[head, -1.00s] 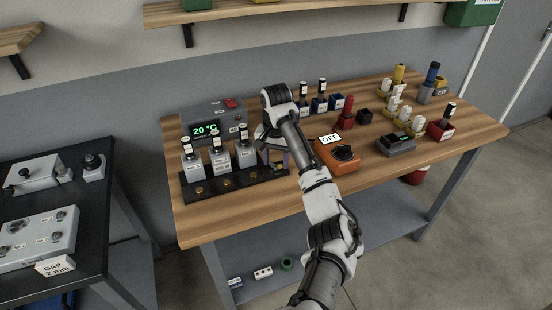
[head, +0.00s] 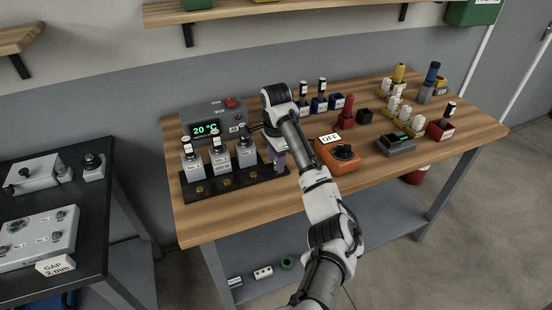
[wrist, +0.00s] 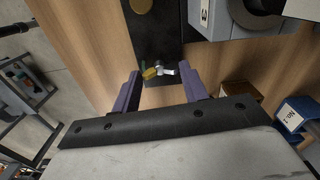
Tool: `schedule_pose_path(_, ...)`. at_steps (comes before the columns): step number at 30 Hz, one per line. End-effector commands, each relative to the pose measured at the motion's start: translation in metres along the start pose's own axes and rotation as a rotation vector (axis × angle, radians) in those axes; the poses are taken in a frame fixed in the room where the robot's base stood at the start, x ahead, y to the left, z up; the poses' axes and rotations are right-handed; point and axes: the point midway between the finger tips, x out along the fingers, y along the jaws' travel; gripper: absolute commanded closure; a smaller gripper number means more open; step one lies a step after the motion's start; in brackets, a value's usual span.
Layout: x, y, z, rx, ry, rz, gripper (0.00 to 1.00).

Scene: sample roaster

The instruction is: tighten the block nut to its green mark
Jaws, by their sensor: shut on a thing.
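My gripper (head: 279,162) points down at the right end of the black block (head: 262,178) on the wooden bench. In the wrist view its purple fingers (wrist: 160,72) stand on either side of the block nut (wrist: 164,70), a small silver piece with a lever-like arm at the end of the block (wrist: 170,28). The fingers are shut on the nut. A yellow-gold piece (wrist: 149,73) sits beside the nut, with a little green near it. The fine position of the nut against its green mark is too small to tell. In the head view the nut is hidden by my gripper.
Several grey-white labelled units (head: 220,160) stand along the block, left of my gripper. A grey box reading 20 °C (head: 206,129) is behind them. An orange device with an OFF sign (head: 338,155) is to the right. Bare wood lies in front of the block.

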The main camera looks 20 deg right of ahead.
Motion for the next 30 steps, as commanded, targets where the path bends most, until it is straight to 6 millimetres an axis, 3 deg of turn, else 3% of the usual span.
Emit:
schedule_pose_path(22, -0.0013, -0.0003, -0.0009, 0.085, 0.003, -0.003, 0.79)
schedule_pose_path(23, -0.0013, -0.0003, -0.0009, 0.085, 0.003, -0.003, 0.53)
schedule_pose_path(27, -0.001, -0.0002, -0.0006, 0.085, 0.002, -0.002, 0.35)
schedule_pose_path(30, -0.0007, -0.0001, -0.0005, 0.084, 0.001, -0.001, 0.35)
